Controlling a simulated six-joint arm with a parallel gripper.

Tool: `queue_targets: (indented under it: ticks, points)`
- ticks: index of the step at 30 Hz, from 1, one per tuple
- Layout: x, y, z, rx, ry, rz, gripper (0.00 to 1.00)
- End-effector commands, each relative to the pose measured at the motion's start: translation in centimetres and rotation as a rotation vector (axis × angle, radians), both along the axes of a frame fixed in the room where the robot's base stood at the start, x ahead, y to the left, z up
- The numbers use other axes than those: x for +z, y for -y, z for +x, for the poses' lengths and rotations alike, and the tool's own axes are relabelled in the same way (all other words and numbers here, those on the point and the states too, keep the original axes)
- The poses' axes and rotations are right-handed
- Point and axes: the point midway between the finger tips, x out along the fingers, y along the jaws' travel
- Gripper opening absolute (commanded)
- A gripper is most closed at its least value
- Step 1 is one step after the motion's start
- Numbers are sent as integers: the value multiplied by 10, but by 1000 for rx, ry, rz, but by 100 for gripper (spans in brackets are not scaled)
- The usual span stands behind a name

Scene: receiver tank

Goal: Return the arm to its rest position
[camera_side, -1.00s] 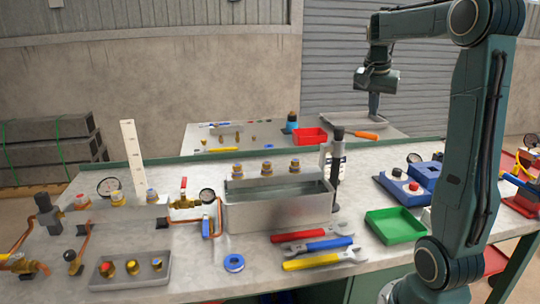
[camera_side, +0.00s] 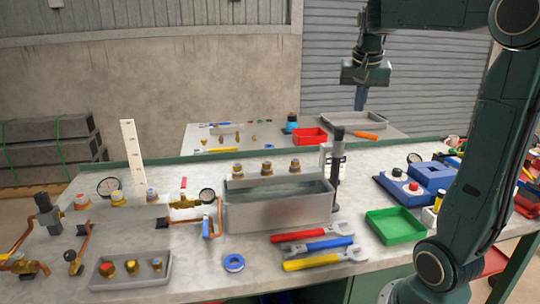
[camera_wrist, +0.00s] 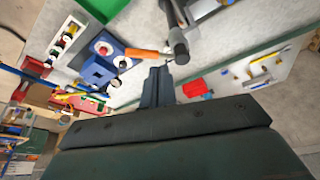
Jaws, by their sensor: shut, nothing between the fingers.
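My gripper (camera_side: 360,99) hangs high above the back of the workbench at the upper right of the side view, pointing down. Its fingers are together, with nothing between them. In the wrist view the shut fingers (camera_wrist: 160,75) point up from the middle of the picture, and the gripper body fills the lower part. No object touches the fingers in either view.
A metal tank (camera_side: 280,208) stands mid-bench beside a dark upright post (camera_side: 337,160). Wrenches (camera_side: 315,245), a green tray (camera_side: 395,225) and a blue box with a red button (camera_side: 412,186) lie on the bench. A red bin (camera_side: 310,136) sits on the back table. The air around my gripper is clear.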

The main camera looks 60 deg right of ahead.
Motion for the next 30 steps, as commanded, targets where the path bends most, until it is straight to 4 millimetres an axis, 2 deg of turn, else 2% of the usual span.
queue_targets:
  ticks: [1,8,14,18,24,30]
  points:
    - [0,-19,1,70,5,-8,0]
    - [-13,-99,-4,386,25,-39,0]
    - [-32,-162,-21,659,53,-62,0]
    - [-50,-202,-39,848,78,-72,0]
    - [-74,-243,-65,1065,111,-81,0]
    - [-87,-260,-77,1164,128,-83,0]
